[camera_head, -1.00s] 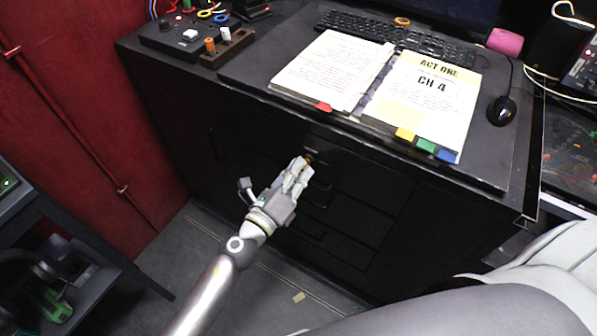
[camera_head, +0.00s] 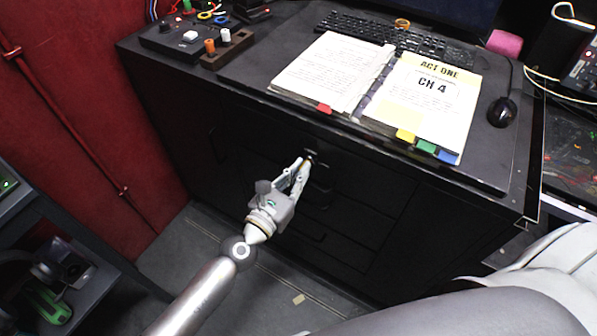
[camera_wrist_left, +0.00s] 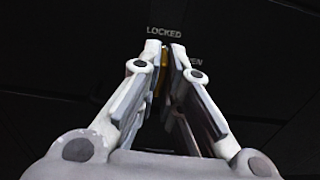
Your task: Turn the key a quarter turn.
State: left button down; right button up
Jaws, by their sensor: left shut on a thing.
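The small brass-coloured key (camera_wrist_left: 163,60) sits at the dark front of the desk cabinet (camera_head: 395,215), under the word LOCKED. A second word, partly hidden and ending in EN, is to its right. My left gripper (camera_head: 308,165) reaches the cabinet front below the desk edge. In the left wrist view its fingers (camera_wrist_left: 164,54) are closed on the key, one on each side, and hide much of it. The key's exact angle is hard to tell in the dark. My right gripper is out of view.
An open binder (camera_head: 420,105), a keyboard (camera_head: 395,38) and a mouse (camera_head: 501,111) lie on the desk above. A red wall (camera_head: 90,120) stands at left, with a grey cart (camera_head: 80,285) below.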

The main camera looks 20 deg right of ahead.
pick_arm(q)
jog(key=shift+m, duration=1)
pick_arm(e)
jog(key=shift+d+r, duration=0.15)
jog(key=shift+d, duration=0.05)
pick_arm(q)
jog(key=c, duration=1.5)
grip_release()
jog(key=shift+v, duration=4.05)
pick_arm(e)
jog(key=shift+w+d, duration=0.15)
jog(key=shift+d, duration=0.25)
